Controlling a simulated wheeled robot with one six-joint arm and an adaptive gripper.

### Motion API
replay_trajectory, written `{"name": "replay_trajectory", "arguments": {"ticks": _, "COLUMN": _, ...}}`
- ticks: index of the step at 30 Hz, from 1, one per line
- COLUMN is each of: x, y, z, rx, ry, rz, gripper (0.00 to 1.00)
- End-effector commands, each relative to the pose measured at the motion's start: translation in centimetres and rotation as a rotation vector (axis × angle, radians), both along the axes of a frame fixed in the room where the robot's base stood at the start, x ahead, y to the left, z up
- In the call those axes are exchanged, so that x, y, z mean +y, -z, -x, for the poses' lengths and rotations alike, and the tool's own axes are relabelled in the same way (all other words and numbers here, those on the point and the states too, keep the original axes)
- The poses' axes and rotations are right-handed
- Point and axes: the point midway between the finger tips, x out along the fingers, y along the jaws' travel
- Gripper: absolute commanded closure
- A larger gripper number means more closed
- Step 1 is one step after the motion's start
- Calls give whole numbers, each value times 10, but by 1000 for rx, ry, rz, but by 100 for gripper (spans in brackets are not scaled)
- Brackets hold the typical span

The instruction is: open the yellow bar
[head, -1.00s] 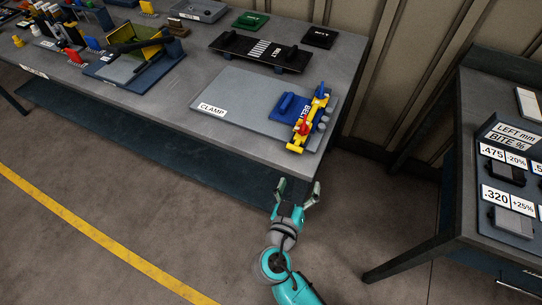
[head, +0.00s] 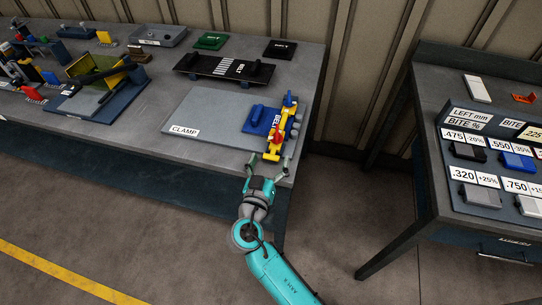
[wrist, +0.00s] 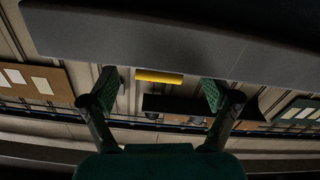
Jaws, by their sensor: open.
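The yellow bar (head: 284,130) lies along the right side of the grey clamp plate (head: 191,108), with red and blue parts on it. A blue block labelled BELT (head: 262,120) sits just left of it. My gripper (head: 268,163) is open and empty at the near edge of the table, close to the bar's near end. In the wrist view a short yellow piece (wrist: 159,76), seemingly the bar's end, shows between my open fingers (wrist: 160,92). I cannot tell whether a finger touches it.
A black belt rack (head: 225,68) stands behind the plate, with a green block (head: 209,41) and a black block (head: 280,49) farther back. A second table (head: 400,215) stands at right, across a floor gap.

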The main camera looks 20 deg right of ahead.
Motion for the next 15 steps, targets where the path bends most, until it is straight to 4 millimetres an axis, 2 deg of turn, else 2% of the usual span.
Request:
{"name": "replay_trajectory", "arguments": {"ticks": 6, "x": -9, "y": 0, "z": -12, "rx": 1, "ry": 0, "rz": -1, "gripper": 12}}
{"name": "replay_trajectory", "arguments": {"ticks": 14, "x": -9, "y": 0, "z": -13, "rx": 1, "ry": -1, "rz": 1, "gripper": 12}}
{"name": "replay_trajectory", "arguments": {"ticks": 15, "x": -9, "y": 0, "z": -13, "rx": 1, "ry": -1, "rz": 1, "gripper": 15}}
